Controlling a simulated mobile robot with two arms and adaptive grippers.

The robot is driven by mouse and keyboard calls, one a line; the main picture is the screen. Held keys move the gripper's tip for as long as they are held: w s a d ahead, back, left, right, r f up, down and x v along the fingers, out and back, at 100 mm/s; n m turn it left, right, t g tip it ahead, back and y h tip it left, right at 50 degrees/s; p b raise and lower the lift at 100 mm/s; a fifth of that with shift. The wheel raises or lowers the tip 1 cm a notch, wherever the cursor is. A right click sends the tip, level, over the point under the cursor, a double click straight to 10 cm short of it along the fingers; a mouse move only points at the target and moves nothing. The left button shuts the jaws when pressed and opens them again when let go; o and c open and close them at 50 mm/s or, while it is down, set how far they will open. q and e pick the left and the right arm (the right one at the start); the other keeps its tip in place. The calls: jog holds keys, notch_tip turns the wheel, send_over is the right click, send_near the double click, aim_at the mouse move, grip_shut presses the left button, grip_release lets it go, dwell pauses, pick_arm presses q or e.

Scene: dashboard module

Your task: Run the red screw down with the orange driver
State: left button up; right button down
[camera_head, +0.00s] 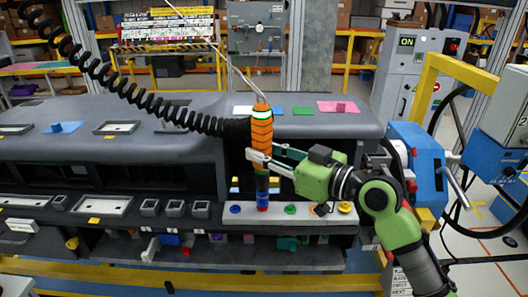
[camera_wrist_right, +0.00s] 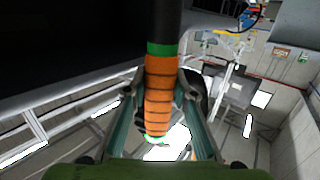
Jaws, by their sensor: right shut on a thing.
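The orange driver (camera_head: 261,130) hangs upright in front of the dashboard (camera_head: 190,180), with green bands and a dark and blue lower end. My right gripper (camera_head: 262,160) is shut around its lower body. In the right wrist view the driver (camera_wrist_right: 159,95) stands between both fingers of the gripper (camera_wrist_right: 163,90). The driver's tip reaches down to a pale strip (camera_head: 222,221), between a blue screw (camera_head: 235,209) and a green screw (camera_head: 290,209). A little red shows at the tip; the red screw is not clearly visible there. My left gripper is out of view.
A coiled black hose (camera_head: 120,85) runs from the upper left to the driver. Open cubbies with coloured parts lie below. A blue machine (camera_head: 415,160) stands at right.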

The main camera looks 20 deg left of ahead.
aim_at(269, 137)
jog(key=shift+w+f+b, duration=0.1)
jog(key=shift+f+b, duration=0.35)
jog(key=shift+f, duration=0.1)
dwell(0.8)
jog(key=shift+f+b, duration=0.3)
jog(key=shift+b, duration=0.7)
dwell(2.2)
jog(key=shift+f+b, duration=0.35)
dwell(1.2)
jog(key=shift+r, duration=0.1)
jog(key=shift+r+p, duration=0.6)
jog(key=shift+r, duration=0.15)
jog(key=shift+d+r+p, duration=0.1)
jog(key=shift+r+p, duration=0.4)
jog(key=shift+r, duration=0.4)
jog(key=shift+r+p, duration=0.95)
jog(key=shift+r, duration=0.6)
jog(key=shift+f, duration=0.1)
